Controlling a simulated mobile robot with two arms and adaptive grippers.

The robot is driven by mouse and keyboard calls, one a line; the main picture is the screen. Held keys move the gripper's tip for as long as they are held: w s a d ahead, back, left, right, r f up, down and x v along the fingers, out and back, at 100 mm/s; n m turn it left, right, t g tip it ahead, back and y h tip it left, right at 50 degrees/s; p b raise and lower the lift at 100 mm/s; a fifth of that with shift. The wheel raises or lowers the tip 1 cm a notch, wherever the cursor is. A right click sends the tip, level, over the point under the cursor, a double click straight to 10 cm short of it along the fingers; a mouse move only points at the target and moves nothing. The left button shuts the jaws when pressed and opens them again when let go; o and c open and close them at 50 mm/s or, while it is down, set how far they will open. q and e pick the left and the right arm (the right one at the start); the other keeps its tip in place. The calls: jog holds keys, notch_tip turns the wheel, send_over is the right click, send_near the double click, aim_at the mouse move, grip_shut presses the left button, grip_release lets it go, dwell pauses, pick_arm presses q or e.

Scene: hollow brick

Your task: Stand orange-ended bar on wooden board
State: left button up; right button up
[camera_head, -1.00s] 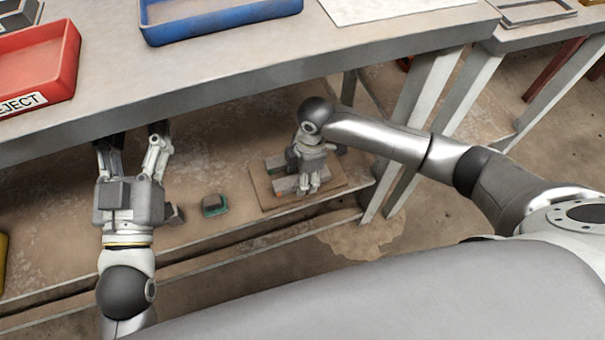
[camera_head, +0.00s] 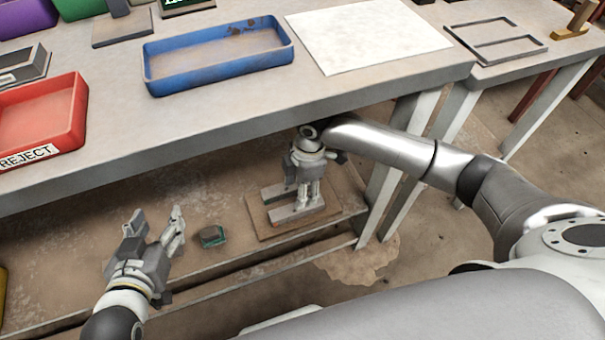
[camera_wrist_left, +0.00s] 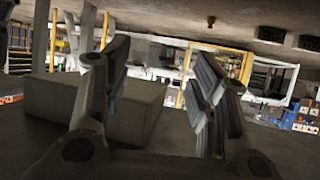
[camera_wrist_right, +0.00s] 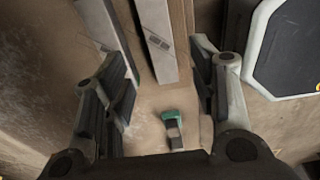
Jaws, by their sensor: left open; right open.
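The wooden board (camera_head: 332,206) lies on the lower shelf under the bench. Two grey bars rest flat on it, a left bar (camera_head: 272,194) and a front bar (camera_head: 290,214). My right gripper (camera_head: 309,203) points down, open, over the board by the front bar; contact is unclear. The right wrist view shows two long grey bars (camera_wrist_right: 157,45) beyond its spread fingers. My left gripper (camera_head: 158,217) is open and empty in front of the shelf, left of the board.
A small green-based block (camera_head: 211,236) sits on the shelf left of the board. The benchtop above holds a red REJECT tray (camera_head: 75,120), a blue tray (camera_head: 270,65) and a white sheet (camera_head: 370,35). Bench legs (camera_head: 385,185) stand right of the board.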

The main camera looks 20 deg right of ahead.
jog(key=s+a+r+m+t+y+p, duration=0.1)
jog(key=s+a+r+m+t+y, duration=0.15)
jog(key=a, duration=0.25)
jog(key=s+a+r+m+t+y, duration=0.1)
jog(key=s+a+m+t+y, duration=0.15)
jog(key=a+m, duration=0.2)
pick_arm(q)
jog(key=s+a+f+g+y, duration=0.1)
jog(key=s+a+f+g, duration=0.1)
jog(key=s+f+g, duration=0.1)
jog(key=shift+s+f+g, duration=0.3)
jog(key=shift+s+f, duration=0.35)
jog(key=shift+f, duration=0.1)
pick_arm(e)
jog(key=s+d+r+m+t+h, duration=0.1)
jog(key=s+d+m+t+h, duration=0.1)
jog(key=d+m, duration=0.2)
jog(key=s+d+r+m+t+h, duration=0.2)
jog(key=d+m, duration=0.3)
jog(key=d, duration=0.3)
jog(key=shift+s+d+h, duration=0.15)
jog(key=shift+d+h, duration=0.2)
jog(key=shift+h, duration=0.05)
pick_arm(q)
jog(key=shift+d, duration=0.1)
pick_arm(e)
jog(key=shift+f, duration=0.1)
